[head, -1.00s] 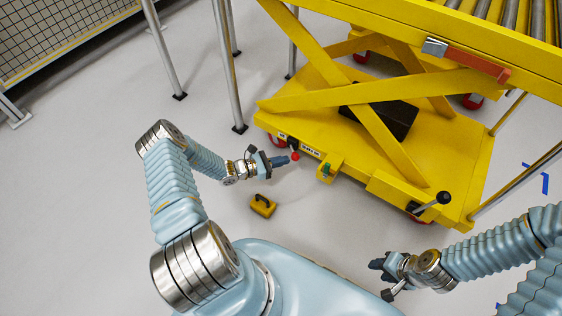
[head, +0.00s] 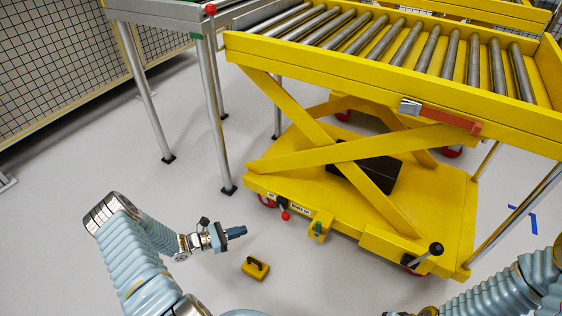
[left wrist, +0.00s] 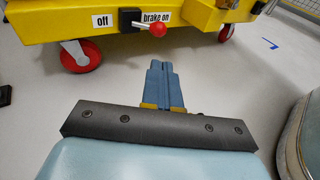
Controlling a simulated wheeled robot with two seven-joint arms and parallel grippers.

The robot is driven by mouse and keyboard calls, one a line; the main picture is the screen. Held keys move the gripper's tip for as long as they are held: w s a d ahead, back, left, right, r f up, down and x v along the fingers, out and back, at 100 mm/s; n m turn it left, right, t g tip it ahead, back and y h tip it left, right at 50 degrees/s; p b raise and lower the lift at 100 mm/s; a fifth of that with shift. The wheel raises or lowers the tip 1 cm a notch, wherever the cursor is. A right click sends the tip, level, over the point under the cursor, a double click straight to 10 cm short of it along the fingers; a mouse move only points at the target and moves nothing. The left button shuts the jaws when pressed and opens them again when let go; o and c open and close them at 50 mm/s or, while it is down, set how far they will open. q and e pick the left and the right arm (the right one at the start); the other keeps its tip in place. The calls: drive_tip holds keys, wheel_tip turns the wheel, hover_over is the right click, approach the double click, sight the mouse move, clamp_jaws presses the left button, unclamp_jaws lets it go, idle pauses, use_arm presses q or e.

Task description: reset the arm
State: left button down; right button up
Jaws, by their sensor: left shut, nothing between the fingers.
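My left gripper (head: 236,232) is shut and empty, held out in front of the yellow lift cart (head: 350,228). In the left wrist view its blue fingers (left wrist: 163,84) are together, pointing at the cart's lower edge. A small lever with a red knob (head: 285,215) sits on the cart base, apart from the fingertips. In the left wrist view the red knob (left wrist: 158,29) stands between labels "off" and "brake on", over the "brake on" side. My right arm (head: 500,290) enters at the lower right; its gripper is mostly cut off by the frame's bottom edge.
Grey table legs (head: 222,150) stand at the back left. A black-knobbed lever (head: 434,250) projects from the cart's right front. Grey floor is clear on the left.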

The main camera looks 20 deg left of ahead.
use_arm(q)
drive_tip(key=s+d+r+m+g+p, duration=0.15)
drive_tip(key=s+d+m+g, duration=0.35)
drive_tip(key=d, duration=0.5)
drive_tip(key=s+d+m+g+p, duration=0.2)
drive_tip(key=s+d+m+g, duration=0.1)
drive_tip(key=d+m+g, duration=0.55)
drive_tip(key=s+d+r+m+t+y+p, duration=0.1)
drive_tip(key=s+d+r+m+y, duration=0.4)
drive_tip(key=m, duration=0.8)
drive_tip(key=d+r+y+p, duration=0.1)
drive_tip(key=d+r, duration=0.2)
drive_tip(key=shift+s+d+r+t+p, duration=0.25)
drive_tip(key=shift+s+d+t+p, duration=0.05)
drive_tip(key=shift+s+t+p, duration=0.05)
